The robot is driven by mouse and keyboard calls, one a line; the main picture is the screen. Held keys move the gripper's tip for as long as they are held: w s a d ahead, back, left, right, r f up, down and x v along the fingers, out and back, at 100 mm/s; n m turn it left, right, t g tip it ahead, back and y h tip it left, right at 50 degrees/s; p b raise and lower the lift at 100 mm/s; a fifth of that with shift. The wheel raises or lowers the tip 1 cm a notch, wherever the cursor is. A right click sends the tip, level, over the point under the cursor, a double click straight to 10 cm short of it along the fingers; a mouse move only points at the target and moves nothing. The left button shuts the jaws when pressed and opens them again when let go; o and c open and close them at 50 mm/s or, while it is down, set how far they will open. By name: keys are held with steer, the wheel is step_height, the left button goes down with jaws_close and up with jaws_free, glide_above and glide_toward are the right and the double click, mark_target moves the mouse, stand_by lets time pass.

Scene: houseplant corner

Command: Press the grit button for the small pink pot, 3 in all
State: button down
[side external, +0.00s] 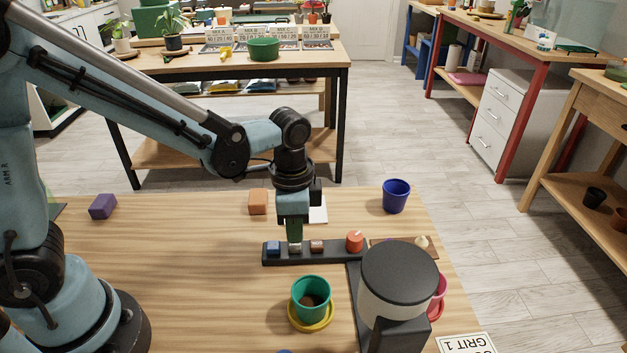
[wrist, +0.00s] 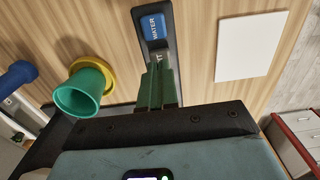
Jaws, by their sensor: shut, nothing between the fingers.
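My gripper (side external: 295,238) is shut and empty, pointing down at the grit button (side external: 295,248), the pale grey one on the black button bar (side external: 342,254). Its tips are at or just above that button; I cannot tell whether they touch it. In the wrist view the shut fingers (wrist: 157,72) cover most of the grit button, beside the blue water button (wrist: 153,27). The small pink pot (side external: 441,286) stands on a red saucer (side external: 436,312) at the right, largely hidden behind the dispenser (side external: 398,290) with a dark lid.
A brown button (side external: 316,246) and a red knob (side external: 355,241) are further right on the bar. A green pot (side external: 311,283) on a yellow saucer (side external: 325,322) stands in front. A blue pot (side external: 396,196) and orange block (side external: 258,201) stand behind.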

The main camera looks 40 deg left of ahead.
mark_target(291, 247)
steer(key=shift+f, duration=0.55)
steer(key=shift+f, duration=1.05)
steer(key=shift+w+r, duration=0.1)
step_height(291, 247, up, 14)
stand_by(2.7)
steer(key=shift+s+f+m+t+h, duration=0.25)
steer(key=shift+f+m+t, duration=0.1)
steer(key=shift+t, duration=1.15)
steer(key=shift+s+f+m+t+h, duration=0.2)
steer(key=shift+f+m+t, duration=0.1)
steer(key=shift+t, duration=1.2)
steer(key=shift+s+f+m+t+h, duration=0.15)
steer(key=shift+f+m+t+h, duration=0.15)
steer(key=shift+t, duration=1.2)
